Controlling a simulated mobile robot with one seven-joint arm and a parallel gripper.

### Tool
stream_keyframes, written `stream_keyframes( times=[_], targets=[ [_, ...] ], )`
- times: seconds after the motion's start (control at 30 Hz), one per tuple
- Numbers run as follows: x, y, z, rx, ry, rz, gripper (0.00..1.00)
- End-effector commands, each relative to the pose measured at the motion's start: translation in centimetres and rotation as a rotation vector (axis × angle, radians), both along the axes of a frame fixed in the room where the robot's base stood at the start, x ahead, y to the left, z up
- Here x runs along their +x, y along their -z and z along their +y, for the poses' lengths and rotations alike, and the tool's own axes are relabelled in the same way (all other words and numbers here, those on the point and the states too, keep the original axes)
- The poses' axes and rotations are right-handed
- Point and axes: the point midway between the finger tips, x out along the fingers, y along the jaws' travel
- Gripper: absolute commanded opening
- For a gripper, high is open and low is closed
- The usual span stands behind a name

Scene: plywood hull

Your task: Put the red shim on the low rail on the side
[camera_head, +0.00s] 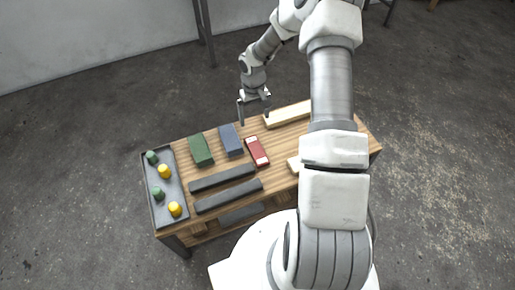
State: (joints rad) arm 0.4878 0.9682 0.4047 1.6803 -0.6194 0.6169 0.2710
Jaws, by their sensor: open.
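The red shim (257,152) is a small flat block with pale patches on top. It lies on the wooden workbench (180,146), right of a blue block. My gripper (254,117) points down with its two fingers apart and nothing between them. It is at the bench's far edge, beyond the red shim and apart from it. Two dark long bars (222,179) lie side by side on the bench, nearer to my base. Another dark bar (241,214) shows at the near edge and looks lower. I cannot tell which bar is the low rail.
A green block (201,150) and a blue block (231,140) stand left of the shim. A grey tray (153,186) at the left end holds green and yellow pegs. A pale wooden bar (287,115) lies at the back. My arm hides much of the bench's right part.

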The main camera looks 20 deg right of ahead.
Motion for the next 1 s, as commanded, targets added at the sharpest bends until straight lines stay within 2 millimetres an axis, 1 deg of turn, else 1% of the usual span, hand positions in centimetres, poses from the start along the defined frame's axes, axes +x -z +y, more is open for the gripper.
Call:
stream_keyframes(
  times=[0.03, 0.17, 0.27, 0.6, 0.7, 0.8, 0.93, 1.0],
  targets=[
    [0.0, 0.8, 0.0, 0.008, 0.003, 0.003, 1.00],
    [0.0, 2.0, 0.0, 0.015, 0.008, 0.007, 1.00],
    [-0.1, 3.6, 0.0, 0.016, 0.007, 0.008, 1.00],
    [-0.1, 11.0, 0.0, 0.016, 0.008, 0.007, 1.00],
    [-0.1, 12.5, 0.0, 0.016, 0.008, 0.007, 1.00],
    [-0.1, 13.4, 0.0, 0.014, 0.007, 0.005, 1.00],
    [-0.2, 14.0, 0.0, 0.015, 0.008, 0.006, 1.00],
    [-0.3, 14.8, -0.1, 0.015, 0.007, 0.007, 1.00]
  ],
)
